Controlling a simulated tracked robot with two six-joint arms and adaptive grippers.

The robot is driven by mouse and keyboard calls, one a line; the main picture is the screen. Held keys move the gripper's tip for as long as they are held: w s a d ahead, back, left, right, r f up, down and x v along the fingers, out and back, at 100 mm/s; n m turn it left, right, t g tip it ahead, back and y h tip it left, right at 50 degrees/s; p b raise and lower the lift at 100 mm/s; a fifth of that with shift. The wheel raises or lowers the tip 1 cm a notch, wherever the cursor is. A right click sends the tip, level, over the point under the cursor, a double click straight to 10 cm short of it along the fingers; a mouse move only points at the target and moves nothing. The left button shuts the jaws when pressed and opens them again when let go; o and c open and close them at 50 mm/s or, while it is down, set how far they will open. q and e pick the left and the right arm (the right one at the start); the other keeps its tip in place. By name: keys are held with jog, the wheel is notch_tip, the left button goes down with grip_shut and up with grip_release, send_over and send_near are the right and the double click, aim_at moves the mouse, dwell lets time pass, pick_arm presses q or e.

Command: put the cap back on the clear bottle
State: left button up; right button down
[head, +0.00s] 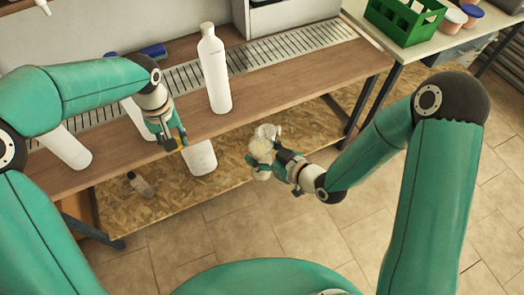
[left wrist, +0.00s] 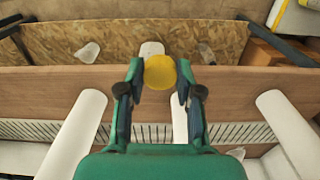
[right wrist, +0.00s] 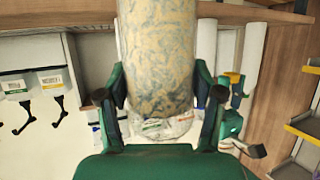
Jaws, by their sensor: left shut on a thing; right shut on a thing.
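My left gripper (head: 174,142) is above the bench's front edge, shut on a round yellow cap. The cap (left wrist: 160,72) sits between its fingertips in the left wrist view. My right gripper (head: 276,167) is shut on the clear bottle (head: 262,149), out in front of the bench. The bottle is filled with a cream, blue-speckled substance, and its clear end shows at the top. In the right wrist view the bottle (right wrist: 157,55) stands between the fingers, with the left gripper (right wrist: 235,88) and yellow cap behind, to the right. Cap and bottle are apart.
A tall white bottle (head: 214,70) stands on the wooden bench (head: 285,85); other white bottles (head: 66,148) are at the left. A small bottle (head: 140,184) is on the lower board. A green crate (head: 404,18) is at the back right. Tiled floor in front is clear.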

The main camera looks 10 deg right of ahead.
pick_arm(q)
jog(key=s+d+r+m, duration=0.1)
jog(key=d+r, duration=0.5)
jog(key=d, duration=0.5)
jog(key=s+d+r+m, duration=0.1)
jog(key=d+r+m, duration=0.1)
jog(key=d+r, duration=0.4)
jog(key=d, duration=0.5)
jog(key=shift+r, duration=0.15)
jog(key=shift+f, duration=2)
jog(key=shift+s, duration=0.15)
jog(key=shift+f, duration=0.85)
jog(key=shift+f, duration=0.55)
